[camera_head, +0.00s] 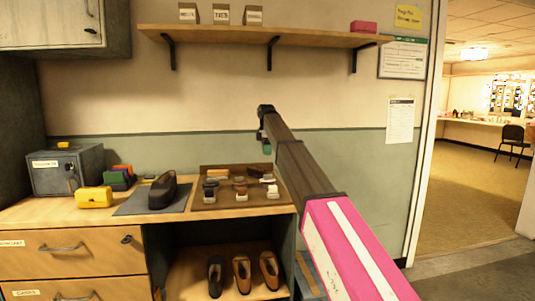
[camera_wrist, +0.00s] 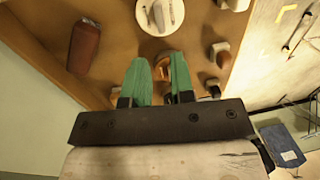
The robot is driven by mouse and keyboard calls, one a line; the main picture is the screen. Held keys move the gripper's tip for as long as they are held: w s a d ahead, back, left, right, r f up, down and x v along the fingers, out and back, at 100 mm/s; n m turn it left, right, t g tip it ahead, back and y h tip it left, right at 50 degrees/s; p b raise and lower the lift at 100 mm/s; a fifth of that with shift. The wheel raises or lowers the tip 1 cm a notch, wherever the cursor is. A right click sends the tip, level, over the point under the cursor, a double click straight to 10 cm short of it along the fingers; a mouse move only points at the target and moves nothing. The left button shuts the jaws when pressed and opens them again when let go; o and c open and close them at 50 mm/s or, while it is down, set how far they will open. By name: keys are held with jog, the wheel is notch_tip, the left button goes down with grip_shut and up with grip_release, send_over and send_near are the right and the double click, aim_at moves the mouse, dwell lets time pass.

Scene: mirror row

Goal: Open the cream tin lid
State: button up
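In the wrist view a round cream-coloured disc (camera_wrist: 160,14), which looks like the cream tin, lies beyond my fingertips at the top edge, partly cut off. A small pale piece sits on it. My gripper (camera_wrist: 158,58) has two green fingers with a gap between them. An orange-brown object (camera_wrist: 161,70) shows through the gap, apparently below and not held. In the head view my gripper (camera_head: 267,145) hangs above the back of the brown mat (camera_head: 215,204) on the counter. I cannot single out the tin there among the small items.
Several brushes (camera_wrist: 220,54) stand beside the disc, and a brown elongated object (camera_wrist: 85,46) lies left. In the head view a dark shoe (camera_head: 162,190), yellow block (camera_head: 94,197) and grey box (camera_head: 65,170) stand left of the mat. A shelf (camera_head: 260,37) runs above.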

aim_at(265, 178)
jog(key=s+d+y, duration=0.1)
jog(key=s, duration=0.1)
jog(key=s+d+f+t+y, duration=0.1)
jog(key=s+d, duration=0.1)
jog(key=s+d+t+y, duration=0.1)
jog(key=s, duration=0.1)
jog(key=shift+s+d+f, duration=0.15)
jog(key=shift+s+f, duration=0.15)
grip_shut()
jog(key=s+d+m+t+y, duration=0.1)
jog(key=s+d+t+y, duration=0.2)
jog(key=s+t, duration=0.15)
jog(key=shift+g, duration=0.45)
jog(key=x, duration=0.9)
jog(key=shift+w+a+f, duration=0.1)
jog(key=shift+w+a, duration=0.1)
jog(key=shift+a, duration=0.35)
jog(key=w, duration=0.2)
jog(key=shift+w+a, duration=0.25)
jog(key=shift+w+a+f, duration=0.1)
jog(key=shift+w+a, duration=0.05)
jog(key=shift+w, duration=0.45)
jog(key=shift+w, duration=0.1)
jog(key=shift+g, duration=0.4)
